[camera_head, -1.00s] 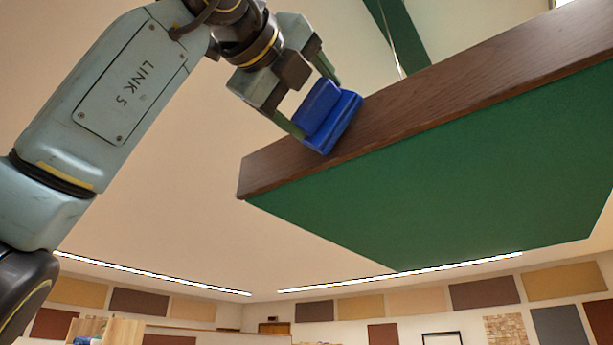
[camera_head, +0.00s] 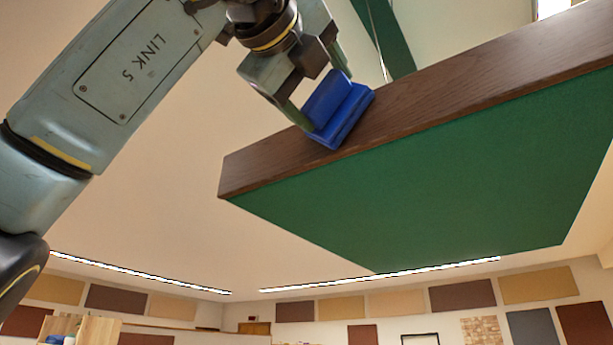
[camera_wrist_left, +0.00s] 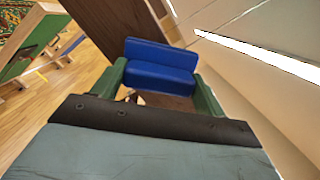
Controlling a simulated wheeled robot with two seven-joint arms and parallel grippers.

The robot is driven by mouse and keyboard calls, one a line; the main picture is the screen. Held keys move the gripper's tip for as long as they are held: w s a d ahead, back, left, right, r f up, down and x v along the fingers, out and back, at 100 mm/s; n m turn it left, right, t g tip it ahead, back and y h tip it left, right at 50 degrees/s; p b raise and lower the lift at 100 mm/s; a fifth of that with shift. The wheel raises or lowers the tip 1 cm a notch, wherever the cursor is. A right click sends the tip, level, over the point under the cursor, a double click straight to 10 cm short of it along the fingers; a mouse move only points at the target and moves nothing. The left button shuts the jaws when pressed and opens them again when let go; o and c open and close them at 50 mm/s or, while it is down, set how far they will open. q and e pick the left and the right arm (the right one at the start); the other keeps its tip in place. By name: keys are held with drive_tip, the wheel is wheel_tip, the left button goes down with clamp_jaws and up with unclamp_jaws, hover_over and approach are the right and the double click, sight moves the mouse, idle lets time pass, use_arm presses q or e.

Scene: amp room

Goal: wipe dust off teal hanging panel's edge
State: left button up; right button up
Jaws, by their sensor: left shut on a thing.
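A hanging panel with a teal-green face (camera_head: 420,180) and a brown wooden edge (camera_head: 460,95) spans the right of the head view. My left gripper (camera_head: 315,105) is shut on a blue wiping block (camera_head: 345,115), whose flat base lies against the wooden edge near its left end. In the left wrist view the blue block (camera_wrist_left: 160,62) sits between the two green fingers, with the brown edge (camera_wrist_left: 115,25) beyond it. I cannot make out dust on the edge. My right gripper is not in view.
Another green panel (camera_head: 385,35) hangs behind, at the top. Ceiling light strips (camera_head: 380,275) and wall panels (camera_head: 462,295) are far back. A wooden shelf (camera_head: 95,330) stands low at the left. Open air lies below and left of the panel.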

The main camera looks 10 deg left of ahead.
use_arm(q)
drive_tip(key=shift+w+d, duration=0.1)
drive_tip(key=a, duration=0.1)
drive_tip(key=w+a, duration=0.1)
drive_tip(key=a, duration=0.2)
drive_tip(key=shift+w, duration=0.25)
drive_tip(key=shift+s+b, duration=0.1)
drive_tip(key=shift+b, duration=0.2)
drive_tip(key=shift+r+b+v, duration=0.15)
drive_tip(key=shift+b+v, duration=0.25)
drive_tip(key=shift+v, duration=1)
drive_tip(key=shift+r+b+v, duration=0.1)
drive_tip(key=shift+b+v, duration=0.25)
drive_tip(key=shift+v, duration=1.05)
drive_tip(key=shift+s+a, duration=0.1)
drive_tip(key=shift+a, duration=0.1)
drive_tip(key=v, duration=0.2)
drive_tip(key=shift+s+a+r+b, duration=0.15)
drive_tip(key=shift+s+a+b, duration=0.05)
drive_tip(key=shift+s+b, duration=0.1)
